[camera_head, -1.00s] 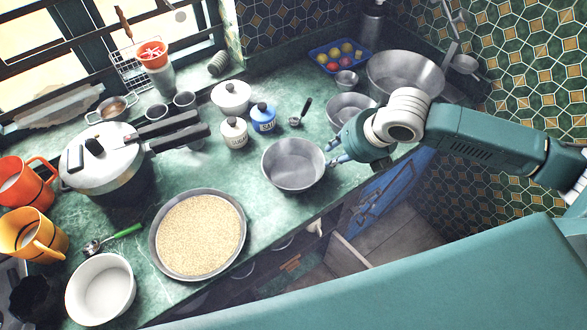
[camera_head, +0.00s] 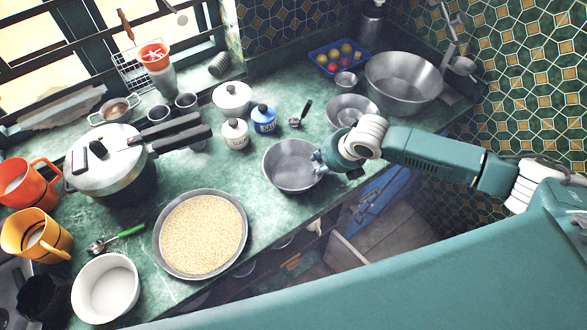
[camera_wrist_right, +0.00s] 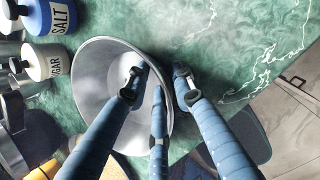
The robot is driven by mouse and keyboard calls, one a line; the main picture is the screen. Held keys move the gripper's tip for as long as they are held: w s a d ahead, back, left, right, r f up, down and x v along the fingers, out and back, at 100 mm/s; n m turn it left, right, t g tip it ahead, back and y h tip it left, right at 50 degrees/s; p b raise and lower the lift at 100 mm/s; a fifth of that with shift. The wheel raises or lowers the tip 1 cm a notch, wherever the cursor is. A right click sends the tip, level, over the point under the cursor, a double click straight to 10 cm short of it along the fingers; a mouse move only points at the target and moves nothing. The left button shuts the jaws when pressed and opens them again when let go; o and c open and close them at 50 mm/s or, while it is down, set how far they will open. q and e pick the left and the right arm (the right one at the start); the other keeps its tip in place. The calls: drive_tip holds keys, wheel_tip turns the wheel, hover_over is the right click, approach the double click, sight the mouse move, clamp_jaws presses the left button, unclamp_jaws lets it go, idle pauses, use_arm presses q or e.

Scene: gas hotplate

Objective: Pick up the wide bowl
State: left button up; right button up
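The wide bowl (camera_head: 290,168), plain grey metal, stands upright on the green marble counter near its front edge. My right gripper (camera_head: 318,162) is at the bowl's right rim. In the right wrist view, the bowl (camera_wrist_right: 98,85) lies below the blue fingers of my right gripper (camera_wrist_right: 160,80). The fingers are spread apart: one reaches over the inside of the bowl, one is just outside the rim, and a third lies between them near the rim. I cannot tell whether any finger touches the bowl. My left gripper is not in view.
A pan of grain (camera_head: 203,235) stands to the left of the bowl. Sugar (camera_head: 235,133) and salt (camera_head: 263,119) jars stand behind it. A smaller metal bowl (camera_head: 350,108) and a large metal basin (camera_head: 404,82) are at the back right. The counter's front edge is close.

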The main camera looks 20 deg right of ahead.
drive_tip(key=shift+s, duration=0.1)
drive_tip(key=shift+c, duration=0.3)
clamp_jaws()
drive_tip(key=shift+r, duration=0.1)
